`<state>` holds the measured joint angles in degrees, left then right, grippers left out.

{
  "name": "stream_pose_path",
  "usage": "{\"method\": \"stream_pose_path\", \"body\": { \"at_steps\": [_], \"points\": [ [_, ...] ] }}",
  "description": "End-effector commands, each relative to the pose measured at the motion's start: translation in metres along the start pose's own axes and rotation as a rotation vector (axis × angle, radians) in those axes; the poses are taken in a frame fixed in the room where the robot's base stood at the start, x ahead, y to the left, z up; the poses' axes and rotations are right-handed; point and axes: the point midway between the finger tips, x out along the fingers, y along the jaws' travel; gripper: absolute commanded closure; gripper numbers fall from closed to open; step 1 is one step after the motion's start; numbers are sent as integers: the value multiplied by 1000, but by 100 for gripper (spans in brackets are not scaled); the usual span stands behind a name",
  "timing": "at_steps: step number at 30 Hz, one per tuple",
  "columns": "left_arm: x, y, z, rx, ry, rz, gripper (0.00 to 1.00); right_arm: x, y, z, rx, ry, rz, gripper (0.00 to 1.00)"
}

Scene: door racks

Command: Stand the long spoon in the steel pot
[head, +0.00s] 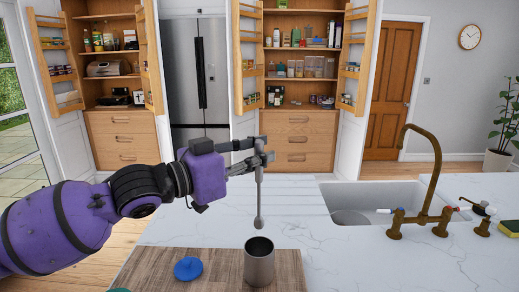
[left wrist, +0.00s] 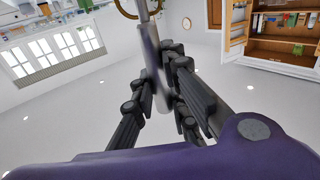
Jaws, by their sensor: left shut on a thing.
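The long grey spoon (head: 259,198) hangs upright in the head view, its rounded end down. My left gripper (head: 262,160) is shut on the upper part of its handle. The spoon also shows between the fingers in the left wrist view (left wrist: 152,60), where the left gripper (left wrist: 160,85) closes around it. The steel pot (head: 259,264) stands upright and open at the top on a wooden board at the front of the counter. In the head view the spoon's lower end appears just above the pot's rim, apart from it. My right gripper is not in view.
A blue lid-like disc (head: 188,268) lies on the wooden board (head: 150,268) left of the pot. The sink (head: 372,197) with a brass tap (head: 433,180) is at the right. White marble counter (head: 340,258) is clear right of the pot.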

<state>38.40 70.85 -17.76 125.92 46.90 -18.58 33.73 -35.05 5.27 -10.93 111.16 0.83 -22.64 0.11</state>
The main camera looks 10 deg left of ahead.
Motion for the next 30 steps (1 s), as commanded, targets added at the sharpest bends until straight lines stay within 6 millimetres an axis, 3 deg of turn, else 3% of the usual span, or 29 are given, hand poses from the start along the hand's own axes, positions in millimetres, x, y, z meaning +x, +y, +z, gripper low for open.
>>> {"method": "stream_pose_path", "body": {
  "at_steps": [6,18,30],
  "points": [
    [1,-1,24,-5,-5,0,100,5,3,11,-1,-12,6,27],
    [0,-1,51,-3,-1,0,100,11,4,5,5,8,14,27],
    [0,-2,84,-3,-1,0,100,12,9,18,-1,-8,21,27]
  ]
}}
